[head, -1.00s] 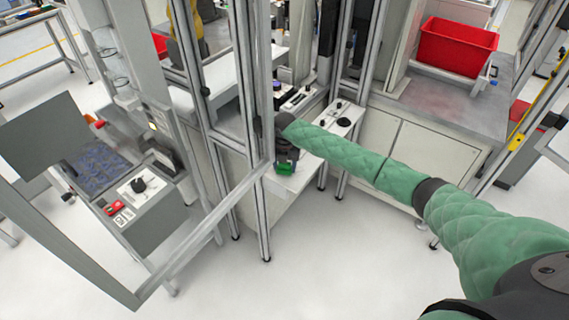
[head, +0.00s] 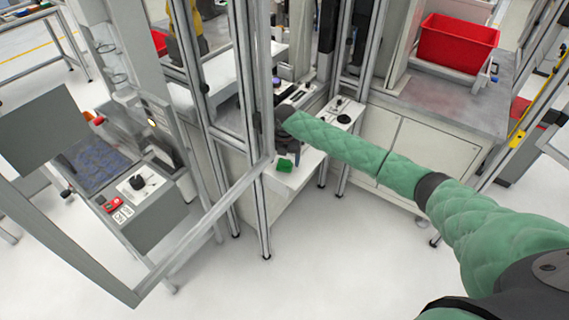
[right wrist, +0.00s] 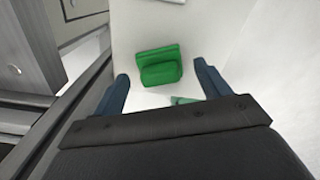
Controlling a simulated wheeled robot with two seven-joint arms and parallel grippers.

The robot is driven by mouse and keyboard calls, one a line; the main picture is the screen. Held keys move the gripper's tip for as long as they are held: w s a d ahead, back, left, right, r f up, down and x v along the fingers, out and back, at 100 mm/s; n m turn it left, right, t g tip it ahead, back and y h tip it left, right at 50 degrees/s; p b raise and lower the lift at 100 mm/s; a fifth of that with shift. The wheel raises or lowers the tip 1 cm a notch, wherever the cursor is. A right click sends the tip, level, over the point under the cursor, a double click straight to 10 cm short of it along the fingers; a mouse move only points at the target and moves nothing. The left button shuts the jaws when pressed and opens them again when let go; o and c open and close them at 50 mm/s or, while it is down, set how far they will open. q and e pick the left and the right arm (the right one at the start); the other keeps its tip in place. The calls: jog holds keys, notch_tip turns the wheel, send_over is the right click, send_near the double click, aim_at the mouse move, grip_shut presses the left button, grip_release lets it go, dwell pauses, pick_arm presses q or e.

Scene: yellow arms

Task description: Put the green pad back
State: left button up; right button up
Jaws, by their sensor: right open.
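The green pad (head: 285,163) lies on the near end of a narrow white table (head: 288,183) in the head view. In the right wrist view the pad (right wrist: 159,66) is a bright green block with a raised part, resting on the white surface ahead of the fingers. My right gripper (head: 282,147) is just behind and above the pad, partly hidden by its own wrist. In the wrist view its two blue fingers (right wrist: 163,85) are spread wide and nothing is between them. My left gripper is not in view.
An aluminium frame post (head: 262,120) stands close to the left of my right gripper. A second white table (head: 340,113) with black knobs is to the right. A red bin (head: 457,44) sits on a grey bench. A pale green piece (right wrist: 185,100) shows near the gripper's palm.

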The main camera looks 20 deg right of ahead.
aim_at(285, 160)
notch_tip(285, 160, up, 9)
jog(key=b, duration=0.2)
jog(key=shift+f+b, duration=0.15)
jog(key=shift+b, duration=0.2)
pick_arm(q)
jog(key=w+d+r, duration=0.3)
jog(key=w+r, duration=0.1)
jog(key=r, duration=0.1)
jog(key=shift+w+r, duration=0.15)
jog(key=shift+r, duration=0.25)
pick_arm(e)
jog(key=shift+r, duration=0.75)
jog(key=shift+s+f, duration=0.1)
